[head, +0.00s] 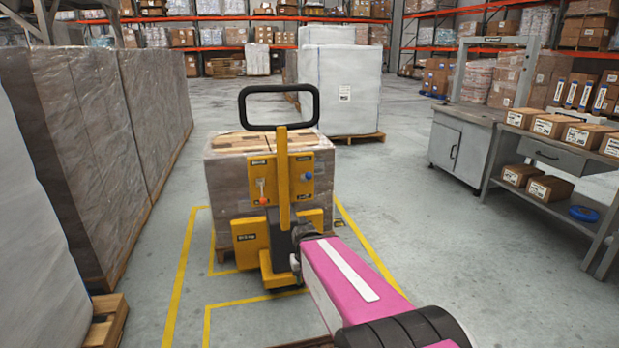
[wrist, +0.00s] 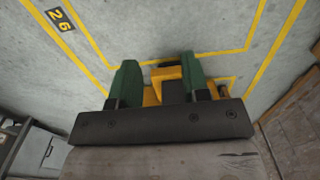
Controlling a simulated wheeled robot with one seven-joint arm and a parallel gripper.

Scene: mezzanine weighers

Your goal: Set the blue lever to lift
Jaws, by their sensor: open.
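A yellow pallet truck (head: 283,205) with a black loop handle (head: 279,90) stands in front of a wrapped pallet load. A small blue lever or knob (head: 308,177) is on the right of its yellow control panel. An orange-tipped lever (head: 262,188) is on the panel's left. Which setting the blue lever is at is too small to read. My gripper is at the end of my pink arm, below the panel in the head view, its fingers not clear there. In the wrist view my gripper (wrist: 158,80) has two green fingers apart, with yellow truck parts (wrist: 166,73) beyond them. The blue lever is not visible there.
Tall wrapped stacks (head: 85,150) line the left side. A grey cabinet (head: 460,148) and a bench (head: 555,160) with boxes stand on the right. Yellow floor lines (head: 185,265) surround the truck. Open concrete floor (head: 440,235) lies between truck and bench.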

